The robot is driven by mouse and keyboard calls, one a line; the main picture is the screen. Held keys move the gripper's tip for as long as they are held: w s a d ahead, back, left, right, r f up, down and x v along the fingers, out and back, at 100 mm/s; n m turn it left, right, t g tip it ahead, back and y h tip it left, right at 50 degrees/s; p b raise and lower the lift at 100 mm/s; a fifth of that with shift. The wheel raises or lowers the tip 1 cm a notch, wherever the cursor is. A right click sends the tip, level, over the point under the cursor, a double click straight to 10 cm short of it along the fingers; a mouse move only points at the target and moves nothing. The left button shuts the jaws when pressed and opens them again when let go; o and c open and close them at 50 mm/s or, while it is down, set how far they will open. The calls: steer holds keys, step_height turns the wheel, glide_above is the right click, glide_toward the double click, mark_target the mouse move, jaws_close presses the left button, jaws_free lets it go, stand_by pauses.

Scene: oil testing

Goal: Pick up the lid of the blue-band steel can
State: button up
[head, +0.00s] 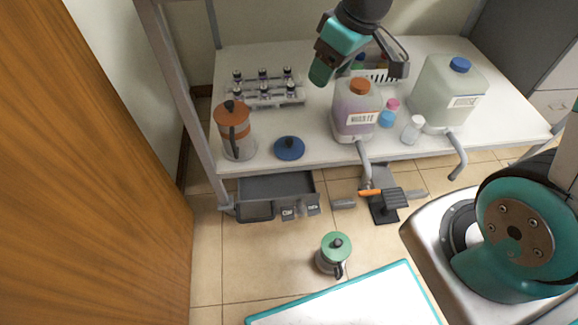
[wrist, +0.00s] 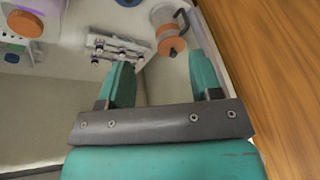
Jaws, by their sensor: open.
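A dark blue lid (head: 289,148) with a dark knob lies flat on the table near its front edge, right of the orange-band can. No blue-band can body shows in the head view. In the wrist view a small part of the blue lid (wrist: 128,2) shows at the top edge. My gripper (wrist: 162,76) is open, with nothing between its teal fingers. In the head view it hangs above the back of the table, behind and to the right of the lid and well apart from it.
The orange-band can (head: 236,132) stands left of the lid. A rack of vials (head: 265,90) is behind it. An orange-capped waste jug (head: 356,108) and a blue-capped one (head: 447,92) stand right. A green-lidded can (head: 333,254) is on the floor. An open drawer (head: 277,186) is below.

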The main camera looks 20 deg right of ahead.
steer(key=w+d+f+b, duration=0.1)
steer(key=w+f+b, duration=0.15)
steer(key=f, duration=0.35)
steer(key=w+d+f+b, duration=0.2)
steer(key=f+b, duration=0.1)
steer(key=f, duration=0.3)
steer(key=n+b, duration=0.1)
steer(key=n, duration=0.3)
glide_toward(290, 140)
steer(key=shift+n+y, duration=0.3)
steer(key=b+x, duration=0.2)
steer(key=b, duration=0.1)
steer(key=b+x, duration=0.2)
steer(key=shift+s+d+f, duration=0.1)
steer(key=shift+d+f, duration=0.05)
steer(key=shift+d, duration=0.2)
steer(key=b+x, duration=0.4)
steer(key=x, duration=0.2)
steer(key=shift+a+f, duration=0.15)
steer(key=shift+a, duration=0.05)
steer(key=c, duration=1)
